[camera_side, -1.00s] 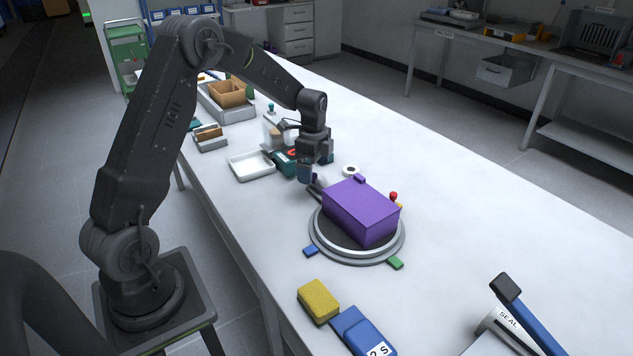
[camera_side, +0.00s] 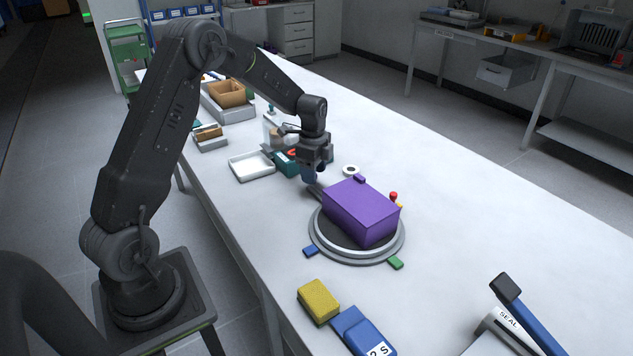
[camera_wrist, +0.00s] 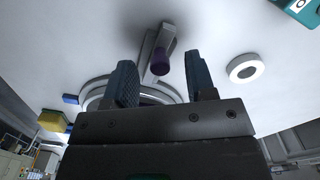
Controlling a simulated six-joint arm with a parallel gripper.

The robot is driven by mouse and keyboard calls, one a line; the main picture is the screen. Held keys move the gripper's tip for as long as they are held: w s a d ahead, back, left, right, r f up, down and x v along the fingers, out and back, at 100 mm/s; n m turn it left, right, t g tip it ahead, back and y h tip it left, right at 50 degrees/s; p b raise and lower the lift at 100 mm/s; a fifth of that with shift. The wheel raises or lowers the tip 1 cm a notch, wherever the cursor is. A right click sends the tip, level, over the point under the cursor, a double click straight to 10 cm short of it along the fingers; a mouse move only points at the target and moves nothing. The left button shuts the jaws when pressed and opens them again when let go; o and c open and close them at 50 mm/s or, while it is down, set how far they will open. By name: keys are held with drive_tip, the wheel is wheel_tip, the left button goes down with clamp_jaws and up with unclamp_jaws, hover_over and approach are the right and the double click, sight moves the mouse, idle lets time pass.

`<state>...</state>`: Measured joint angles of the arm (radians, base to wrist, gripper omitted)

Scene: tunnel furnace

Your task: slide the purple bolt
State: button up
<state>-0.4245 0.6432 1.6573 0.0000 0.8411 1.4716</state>
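The purple bolt (camera_wrist: 160,62) shows in the wrist view as a small dark purple knob at the end of a grey bar (camera_wrist: 152,42). My gripper (camera_wrist: 161,82) is open, with one blue-grey finger on each side of the bolt in that view and gaps to both. I cannot tell whether the fingertips are level with it. In the side view my gripper (camera_side: 311,177) points down beside the round turntable (camera_side: 396,248), on its far left side. The gripper hides the bolt there. A large purple box (camera_side: 360,207) sits on the turntable.
A red knob (camera_side: 393,196) stands behind the box. A white tray (camera_side: 250,166) and a teal item (camera_side: 286,163) are left of the gripper. Yellow (camera_side: 318,300) and blue blocks (camera_side: 362,332) lie in front.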

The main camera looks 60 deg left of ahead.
sight(320, 188)
drive_tip(key=c, duration=0.8)
drive_tip(key=shift+d, duration=1.55)
drive_tip(key=o, duration=1.7)
wheel_tip(320, 188, up, 7)
